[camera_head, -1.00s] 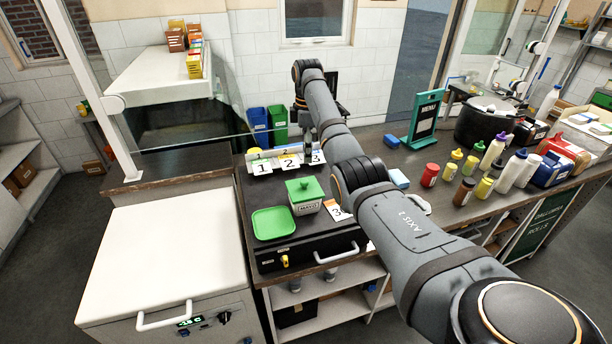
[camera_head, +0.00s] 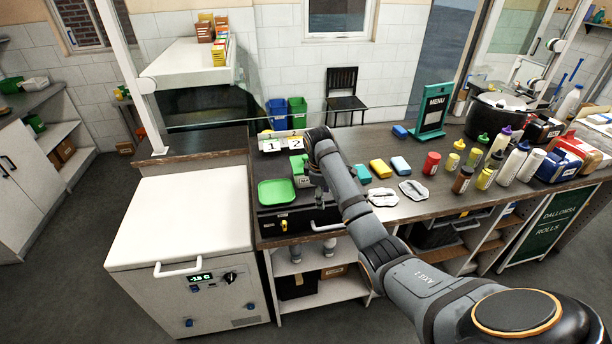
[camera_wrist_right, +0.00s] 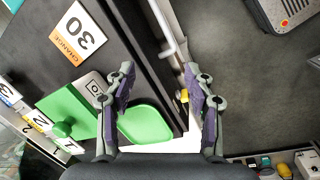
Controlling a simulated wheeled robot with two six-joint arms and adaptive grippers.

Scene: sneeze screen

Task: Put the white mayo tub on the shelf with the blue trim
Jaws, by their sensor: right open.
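The white mayo tub (camera_head: 304,181) with a green knobbed lid stands on the dark counter section, partly hidden by my right arm in the head view. In the right wrist view the tub (camera_wrist_right: 94,86) is at the left, beside the left finger. My right gripper (camera_wrist_right: 159,72) is open with nothing held between its fingers. In the head view the right gripper (camera_head: 319,192) is low at the tub's right side; whether it touches the tub I cannot tell. My left gripper is not in view. I cannot make out blue trim on any shelf.
A green tray (camera_head: 276,192) lies left of the tub, and number cards (camera_head: 283,145) stand behind it. Sponges (camera_head: 380,168), bottles (camera_head: 497,142) and a menu sign (camera_head: 433,110) occupy the counter to the right. A white freezer (camera_head: 180,218) stands at the left.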

